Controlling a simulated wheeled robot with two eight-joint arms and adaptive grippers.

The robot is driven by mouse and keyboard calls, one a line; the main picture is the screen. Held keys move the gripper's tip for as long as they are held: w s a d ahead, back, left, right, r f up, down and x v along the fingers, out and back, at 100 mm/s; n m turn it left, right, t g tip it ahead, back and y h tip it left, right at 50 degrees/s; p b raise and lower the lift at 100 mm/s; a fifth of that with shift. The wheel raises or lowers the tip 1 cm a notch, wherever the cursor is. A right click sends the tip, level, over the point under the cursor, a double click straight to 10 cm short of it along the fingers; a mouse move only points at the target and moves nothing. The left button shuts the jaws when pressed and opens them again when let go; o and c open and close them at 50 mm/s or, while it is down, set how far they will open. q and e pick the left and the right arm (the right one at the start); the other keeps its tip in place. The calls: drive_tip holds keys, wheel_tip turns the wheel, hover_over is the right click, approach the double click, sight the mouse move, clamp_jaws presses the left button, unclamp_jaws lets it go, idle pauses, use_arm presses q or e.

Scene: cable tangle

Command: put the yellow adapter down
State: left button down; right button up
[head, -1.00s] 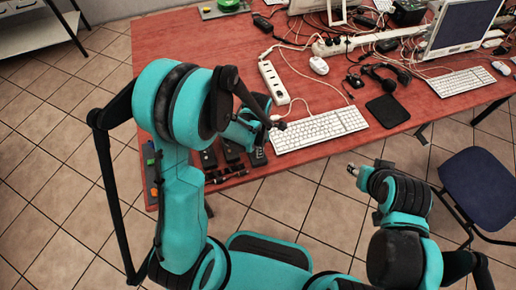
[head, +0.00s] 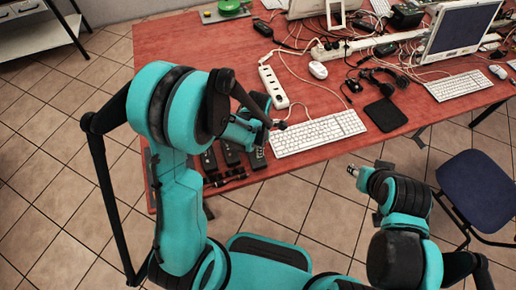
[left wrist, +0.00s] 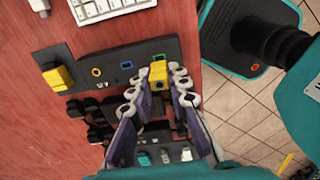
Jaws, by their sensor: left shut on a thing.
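The yellow adapter (left wrist: 158,73) is a small yellow block between the fingertips of my left gripper (left wrist: 157,86), which is shut on it. In the left wrist view it appears over the edge of a dark panel (left wrist: 78,88), beside a green-outlined socket (left wrist: 158,57). I cannot tell whether it touches the panel. In the head view my left arm hides the adapter. My right gripper (head: 353,170) is off the table's front edge, and its jaws are too small to read.
A second yellow block (left wrist: 58,77) stands on the panel's left end. Orange (left wrist: 96,71) and blue (left wrist: 127,65) outlined sockets lie between. A white keyboard (head: 318,134), power strip (head: 274,86) and cables crowd the red table (head: 180,40). A blue chair (head: 482,185) stands at right.

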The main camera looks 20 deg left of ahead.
use_arm(q)
drive_tip(key=c, duration=2)
unclamp_jaws()
clamp_jaws()
